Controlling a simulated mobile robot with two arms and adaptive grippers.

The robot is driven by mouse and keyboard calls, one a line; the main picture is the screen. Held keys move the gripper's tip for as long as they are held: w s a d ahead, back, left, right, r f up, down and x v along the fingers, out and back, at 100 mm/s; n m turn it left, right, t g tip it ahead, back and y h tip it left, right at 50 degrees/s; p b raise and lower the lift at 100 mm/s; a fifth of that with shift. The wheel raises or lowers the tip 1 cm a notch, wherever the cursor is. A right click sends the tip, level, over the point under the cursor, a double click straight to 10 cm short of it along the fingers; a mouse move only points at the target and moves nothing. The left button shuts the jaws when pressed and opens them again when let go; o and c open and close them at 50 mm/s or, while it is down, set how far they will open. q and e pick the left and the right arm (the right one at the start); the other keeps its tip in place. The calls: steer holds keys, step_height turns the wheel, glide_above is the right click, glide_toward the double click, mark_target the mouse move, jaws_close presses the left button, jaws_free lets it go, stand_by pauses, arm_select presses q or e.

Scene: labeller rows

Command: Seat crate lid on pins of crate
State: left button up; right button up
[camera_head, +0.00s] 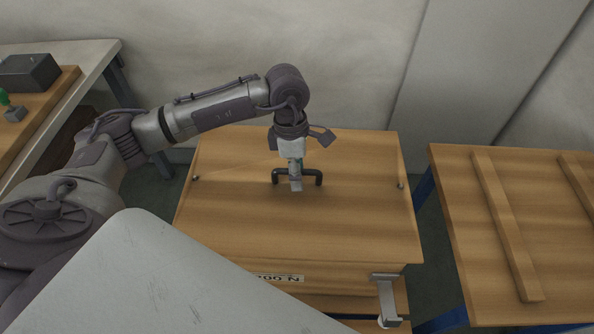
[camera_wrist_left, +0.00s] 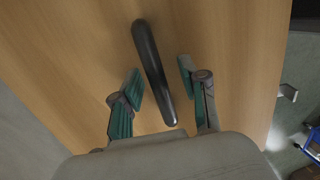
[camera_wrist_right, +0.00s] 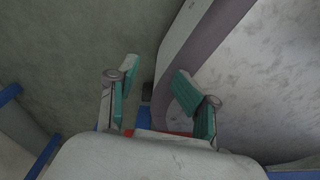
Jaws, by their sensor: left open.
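The wooden crate lid (camera_head: 240,215) lies flat over the crate (camera_head: 350,278), with a dark bar handle (camera_head: 313,172) in its middle. A small round metal pin tip (camera_head: 401,186) shows near its right edge and another (camera_head: 195,178) near its left edge. I cannot tell how closely the lid sits on the crate all round. My left gripper (camera_head: 296,186) points down at the handle. In the left wrist view its open fingers (camera_wrist_left: 160,75) stand on either side of the handle (camera_wrist_left: 152,65), with gaps. My right gripper (camera_wrist_right: 155,74) is open and empty, away from the lid.
A metal bracket (camera_head: 387,290) sticks out at the crate's front right, near a printed label (camera_head: 278,277). A wooden table with raised strips (camera_head: 508,230) stands at right, across a gap. A bench (camera_head: 95,55) at left holds a dark block (camera_head: 28,72).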

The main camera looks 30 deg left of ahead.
arm_select(q)
step_height(320, 180, up, 8)
steer(key=a, duration=0.1)
steer(key=shift+w+a, duration=0.15)
steer(key=shift+w, duration=0.25)
stand_by(0.5)
